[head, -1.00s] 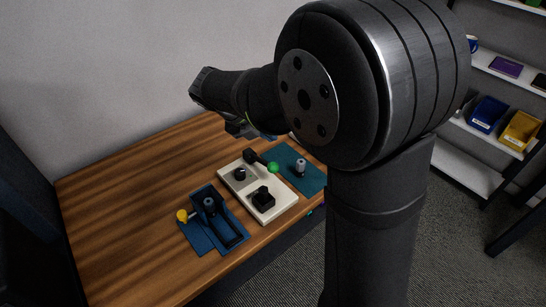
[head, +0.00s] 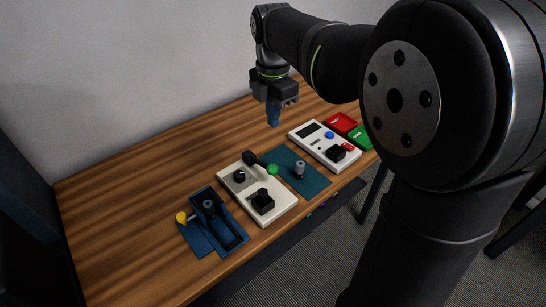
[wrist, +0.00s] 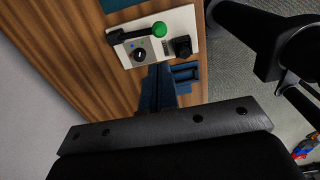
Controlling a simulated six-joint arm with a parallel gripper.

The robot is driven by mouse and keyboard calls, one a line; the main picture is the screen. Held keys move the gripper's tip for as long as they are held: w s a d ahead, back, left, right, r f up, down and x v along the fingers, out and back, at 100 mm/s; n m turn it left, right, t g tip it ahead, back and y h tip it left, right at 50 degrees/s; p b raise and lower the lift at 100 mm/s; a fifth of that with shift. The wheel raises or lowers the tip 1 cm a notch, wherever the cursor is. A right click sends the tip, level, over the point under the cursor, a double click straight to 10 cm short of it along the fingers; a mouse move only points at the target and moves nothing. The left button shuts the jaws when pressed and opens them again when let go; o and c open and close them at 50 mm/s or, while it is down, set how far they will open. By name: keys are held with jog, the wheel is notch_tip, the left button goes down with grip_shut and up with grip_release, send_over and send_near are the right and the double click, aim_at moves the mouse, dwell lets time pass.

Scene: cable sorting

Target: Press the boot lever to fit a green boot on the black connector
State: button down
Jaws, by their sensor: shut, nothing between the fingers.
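A white station (head: 283,212) on the wooden table carries a black lever (head: 250,158) with a green ball knob (head: 273,169), a round dial (head: 239,176) and a black block (head: 262,201). The wrist view also shows the green knob (wrist: 160,29), the dial (wrist: 139,55) and the black block (wrist: 183,46). My gripper (head: 273,121) is shut and empty, above the table beyond the lever, not touching it. Its blue fingers (wrist: 158,92) show in the wrist view. I cannot make out a separate connector or a green boot.
A dark blue fixture (head: 232,232) with a yellow knob (head: 181,217) stands at the left. A teal mat (head: 312,184) holds a grey post (head: 299,169). Behind it are a white tester (head: 313,143), a red tray (head: 340,122) and a green tray (head: 361,137). The table's left is clear.

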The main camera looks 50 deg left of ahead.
jog(key=shift+f, duration=0.1)
send_near(276, 173)
jog(key=f, duration=0.2)
jog(key=a+f, duration=0.1)
jog(key=f, duration=0.2)
jog(key=shift+w+a+f, duration=0.1)
jog(key=shift+a+f, duration=0.1)
jog(key=shift+d+f+y, duration=0.5)
jog(key=shift+f+y, duration=0.1)
jog(key=shift+f, duration=0.1)
jog(key=shift+d+f+y, duration=0.2)
jog(key=shift+f+y, duration=0.2)
jog(key=shift+f, duration=0.1)
jog(key=shift+d+f+y, duration=0.2)
jog(key=shift+f+y, duration=0.2)
jog(key=shift+f, duration=0.05)
jog(key=shift+d+f, duration=0.2)
jog(key=shift+f, duration=0.3)
jog(key=shift+d+f, duration=0.15)
jog(key=shift+f, duration=0.35)
jog(key=shift+d+r, duration=0.1)
jog(key=d+v, duration=0.1)
jog(key=v, duration=1.3)
